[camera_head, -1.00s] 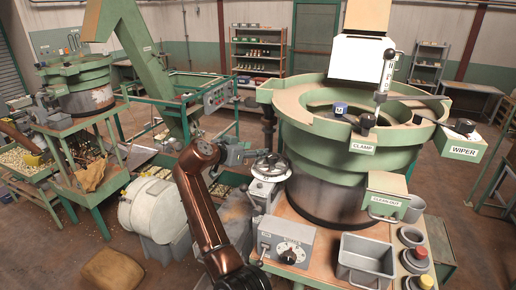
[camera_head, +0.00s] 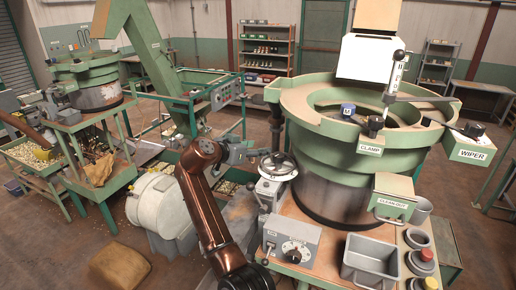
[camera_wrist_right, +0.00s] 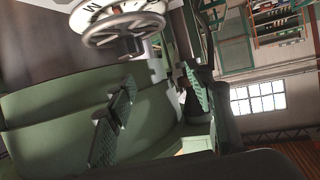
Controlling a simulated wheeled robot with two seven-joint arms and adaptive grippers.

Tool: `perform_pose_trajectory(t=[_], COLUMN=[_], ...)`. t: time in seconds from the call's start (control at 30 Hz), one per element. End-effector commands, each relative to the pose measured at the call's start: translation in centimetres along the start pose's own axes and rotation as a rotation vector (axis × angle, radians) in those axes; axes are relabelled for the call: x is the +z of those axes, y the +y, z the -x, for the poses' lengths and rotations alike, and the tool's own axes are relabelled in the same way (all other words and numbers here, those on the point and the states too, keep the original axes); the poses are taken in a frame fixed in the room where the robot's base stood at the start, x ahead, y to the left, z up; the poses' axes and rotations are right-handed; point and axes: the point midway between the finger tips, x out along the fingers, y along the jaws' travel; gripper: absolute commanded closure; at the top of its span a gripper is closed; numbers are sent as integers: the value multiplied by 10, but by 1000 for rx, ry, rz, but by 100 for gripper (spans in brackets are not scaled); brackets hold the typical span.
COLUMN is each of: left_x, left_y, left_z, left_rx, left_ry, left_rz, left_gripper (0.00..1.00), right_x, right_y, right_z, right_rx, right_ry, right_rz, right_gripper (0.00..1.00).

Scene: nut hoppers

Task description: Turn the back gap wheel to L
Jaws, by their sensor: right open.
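A grey handwheel (camera_head: 278,165) stands on a pale round dial housing at the left edge of the big green bowl feeder (camera_head: 345,195). My left gripper is not in view.
A grey control box (camera_head: 291,243) with a knob and an empty grey bin (camera_head: 370,260) stand in front of the bowl. Levers marked CLAMP (camera_head: 370,150), CLEANOUT and WIPER are on the bowl's side. A white drum (camera_head: 160,205) lies left of my right arm.

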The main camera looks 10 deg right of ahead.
Motion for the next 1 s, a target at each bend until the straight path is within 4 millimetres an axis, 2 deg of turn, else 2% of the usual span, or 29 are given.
perform_pose_trajectory(t=[0.3, 0.5, 0.7, 1.0], left_x=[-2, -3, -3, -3], left_y=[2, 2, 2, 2], left_z=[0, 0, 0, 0], left_rx=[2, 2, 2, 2], left_ry=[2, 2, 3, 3], left_rz=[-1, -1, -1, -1], left_gripper=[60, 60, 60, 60], right_x=[-1, -1, -1, 0], right_y=[-1, 0, 0, 0], right_z=[64, 97, 110, 112], right_rx=[-3, 0, 0, 0], right_ry=[2, 2, 1, 0], right_rz=[-1, -1, -1, -1], right_gripper=[52, 52, 52, 52])
